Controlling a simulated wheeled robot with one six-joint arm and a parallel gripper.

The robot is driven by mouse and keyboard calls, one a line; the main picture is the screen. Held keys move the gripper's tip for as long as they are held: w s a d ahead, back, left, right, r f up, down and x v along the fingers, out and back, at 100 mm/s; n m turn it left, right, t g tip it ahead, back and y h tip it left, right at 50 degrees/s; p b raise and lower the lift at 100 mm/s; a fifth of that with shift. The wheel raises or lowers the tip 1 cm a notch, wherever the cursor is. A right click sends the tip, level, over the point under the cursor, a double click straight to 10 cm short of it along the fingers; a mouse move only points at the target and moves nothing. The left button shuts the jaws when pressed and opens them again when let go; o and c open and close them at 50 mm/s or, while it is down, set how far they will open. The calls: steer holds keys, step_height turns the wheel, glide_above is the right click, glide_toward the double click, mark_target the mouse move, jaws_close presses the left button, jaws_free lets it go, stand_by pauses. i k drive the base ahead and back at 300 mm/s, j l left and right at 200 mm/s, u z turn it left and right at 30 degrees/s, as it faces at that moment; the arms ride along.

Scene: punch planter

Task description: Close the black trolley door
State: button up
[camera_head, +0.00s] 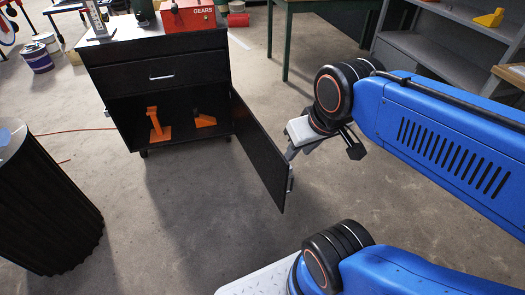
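The black trolley (165,73) stands at the upper left with its lower compartment exposed. Its black door (258,150) is hinged at the right side of the compartment and stands wide open, swung out toward the camera. A small metal handle (290,179) is at the door's free edge. My gripper (297,149) is just right of the door, near its free edge and above the handle in the picture. I cannot tell whether it touches the door. Its fingers are partly hidden, so their opening is unclear.
Orange items (157,125) stand inside the compartment. A red GEARS box (188,15) sits on the trolley top. A dark ribbed bin (45,205) stands at the left. Grey shelving (425,55) is at the upper right. The floor before the trolley is clear.

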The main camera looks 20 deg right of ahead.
mark_target(271, 166)
steer(key=l+u, duration=0.2)
steer(key=l, duration=0.3)
steer(key=l+u, duration=0.2)
steer(key=l, duration=0.3)
steer(key=k+l+u, duration=0.2)
steer(key=l, duration=0.3)
steer(key=l+u, duration=0.15)
steer(key=l, duration=0.35)
steer(key=i+l+u, duration=0.1)
steer(key=l, duration=0.3)
steer(key=i+l+u, duration=0.1)
steer(key=l, duration=0.3)
steer(key=i+l+u, duration=0.1)
steer(key=l, duration=0.3)
steer(key=i+l+u, duration=0.15)
steer(key=l, duration=0.25)
steer(key=k+z, duration=0.25)
steer(key=k, duration=0.4)
